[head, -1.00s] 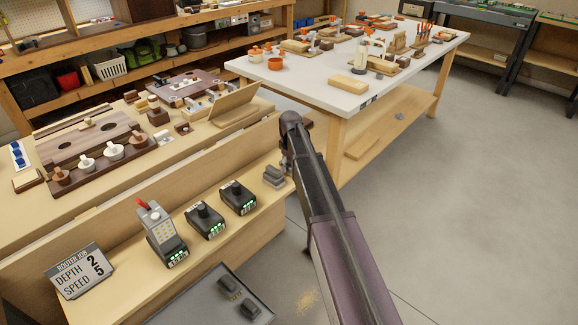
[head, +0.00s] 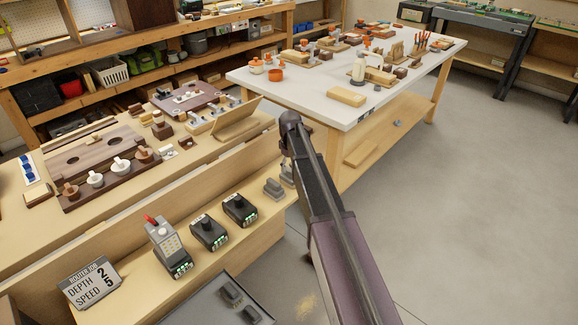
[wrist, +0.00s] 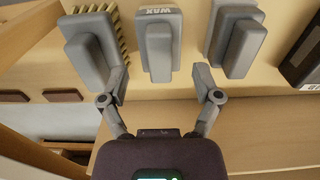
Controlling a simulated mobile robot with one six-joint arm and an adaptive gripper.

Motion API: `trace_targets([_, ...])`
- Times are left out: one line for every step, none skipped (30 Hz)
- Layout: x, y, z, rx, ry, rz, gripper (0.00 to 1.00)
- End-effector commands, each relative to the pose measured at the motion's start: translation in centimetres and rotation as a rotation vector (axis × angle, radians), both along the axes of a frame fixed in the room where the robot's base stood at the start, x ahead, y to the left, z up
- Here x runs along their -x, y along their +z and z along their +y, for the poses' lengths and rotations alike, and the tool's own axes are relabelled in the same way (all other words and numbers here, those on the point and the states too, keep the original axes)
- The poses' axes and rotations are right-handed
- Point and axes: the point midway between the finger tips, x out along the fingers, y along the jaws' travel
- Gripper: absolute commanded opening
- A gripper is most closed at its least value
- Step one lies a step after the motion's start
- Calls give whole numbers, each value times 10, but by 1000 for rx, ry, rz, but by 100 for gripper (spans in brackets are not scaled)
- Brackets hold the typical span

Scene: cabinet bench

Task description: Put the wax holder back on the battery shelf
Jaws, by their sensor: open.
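In the wrist view the grey wax holder (wrist: 160,45), with WAX on its top edge, stands on a pale wooden surface between two other grey holders. My gripper (wrist: 160,77) is open, its fingertips apart to either side of the wax holder's near end. I see no grip on it. In the head view the battery shelf (head: 140,290) is the pale ledge bearing black batteries (head: 208,232). A grey holder (head: 274,189) stands at its right end; I cannot tell which one. My arm hides most of the gripper there.
In the wrist view a bristled grey holder (wrist: 92,45) is close on the left and a plain grey holder (wrist: 237,45) close on the right. A dark block (wrist: 302,62) is at the right edge. In the head view a depth and speed sign (head: 90,283) stands at the shelf's left.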

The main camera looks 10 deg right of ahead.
Motion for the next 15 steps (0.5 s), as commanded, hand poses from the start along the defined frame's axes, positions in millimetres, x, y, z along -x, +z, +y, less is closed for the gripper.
trace_targets([0, 9, 0, 0, 0, 0, 82])
trace_targets([0, 11, 0, 0, 0, 0, 82])
trace_targets([0, 15, 0, 0, 0, 0, 82])
trace_targets([0, 17, 0, 0, 0, 0, 82])
trace_targets([0, 20, 0, 0, 0, 0, 82])
trace_targets([0, 23, 0, 0, 0, 0, 82])
trace_targets([0, 25, 0, 0, 0, 0, 82])
trace_targets([0, 28, 0, 0, 0, 0, 82])
trace_targets([0, 31, 0, 0, 0, 0, 82])
trace_targets([0, 34, 0, 0, 0, 0, 82])
trace_targets([0, 36, 0, 0, 0, 0, 82])
trace_targets([0, 39, 0, 0, 0, 0, 82])
trace_targets([0, 42, 0, 0, 0, 0, 82])
trace_targets([0, 44, 0, 0, 0, 0, 82])
trace_targets([0, 47, 0, 0, 0, 0, 82])
